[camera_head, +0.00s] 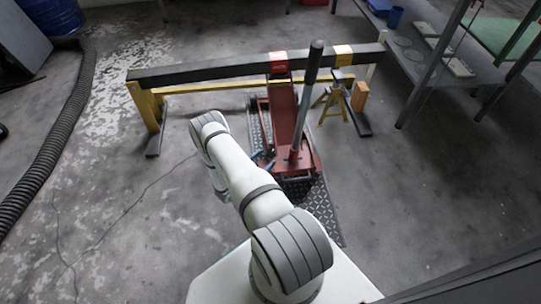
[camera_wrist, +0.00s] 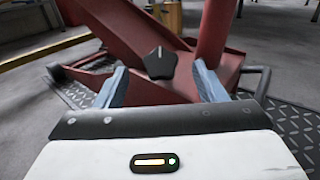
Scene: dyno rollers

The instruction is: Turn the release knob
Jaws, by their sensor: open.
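The release knob (camera_wrist: 160,63) is a black pointed knob on the red floor jack (camera_wrist: 120,30), near the middle of the wrist view. My gripper (camera_wrist: 162,82) is open, with one blue-grey finger on each side of the knob in the picture. The fingers look apart from the knob, and I cannot tell how deep it lies between them. In the head view the red jack (camera_head: 283,105) stands on the floor with its long grey handle (camera_head: 307,95) upright. My gripper (camera_head: 264,158) is small there, at the jack's near left side, and the knob cannot be made out.
A black beam (camera_head: 200,75) on yellow supports crosses behind and over the jack. A yellow jack stand (camera_head: 336,100) is to its right. A diamond-plate mat (camera_head: 318,205) lies under the jack. A corrugated hose (camera_head: 55,150) lies far left. The floor at right is clear.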

